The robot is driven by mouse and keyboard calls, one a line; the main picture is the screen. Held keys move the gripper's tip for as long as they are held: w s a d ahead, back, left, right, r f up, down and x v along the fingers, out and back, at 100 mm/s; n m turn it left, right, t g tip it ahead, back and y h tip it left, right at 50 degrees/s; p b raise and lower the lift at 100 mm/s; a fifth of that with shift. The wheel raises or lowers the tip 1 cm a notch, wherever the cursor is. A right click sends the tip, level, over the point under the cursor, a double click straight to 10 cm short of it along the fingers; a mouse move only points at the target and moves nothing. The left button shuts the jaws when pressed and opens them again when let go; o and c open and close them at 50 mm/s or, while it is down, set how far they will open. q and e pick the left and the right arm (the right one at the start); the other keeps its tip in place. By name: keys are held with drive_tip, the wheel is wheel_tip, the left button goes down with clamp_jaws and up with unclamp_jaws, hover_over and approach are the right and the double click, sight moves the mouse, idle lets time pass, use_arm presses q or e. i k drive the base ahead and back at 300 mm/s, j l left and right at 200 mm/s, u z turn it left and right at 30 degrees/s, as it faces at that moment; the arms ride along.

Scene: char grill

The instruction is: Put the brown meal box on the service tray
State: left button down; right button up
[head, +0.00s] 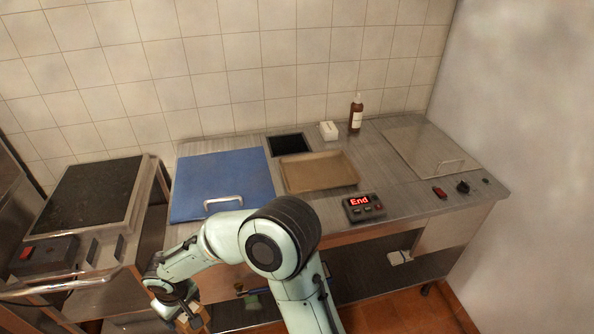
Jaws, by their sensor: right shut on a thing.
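My right gripper (183,309) is low at the bottom left, in front of the counter and below its top. It is shut on a brown box (199,321), which looks like the brown meal box; the gripper and the picture's bottom edge hide part of it. The service tray appears to be the flat tan tray (320,171) in the middle of the steel counter. It is empty and well up and to the right of the gripper. My left gripper is not in view.
A blue lid with a handle (223,178) lies left of the tray. A timer reading "End" (363,207) sits at its front right. A brown bottle (356,113) and a white box (328,131) stand behind. A grill (92,196) is at left.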

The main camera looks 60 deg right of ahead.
sight(318, 173)
drive_tip(key=k+l, duration=0.55)
drive_tip(key=l, duration=0.2)
drive_tip(key=k+l+u, duration=0.1)
drive_tip(key=k+l, duration=0.5)
drive_tip(key=l, duration=0.15)
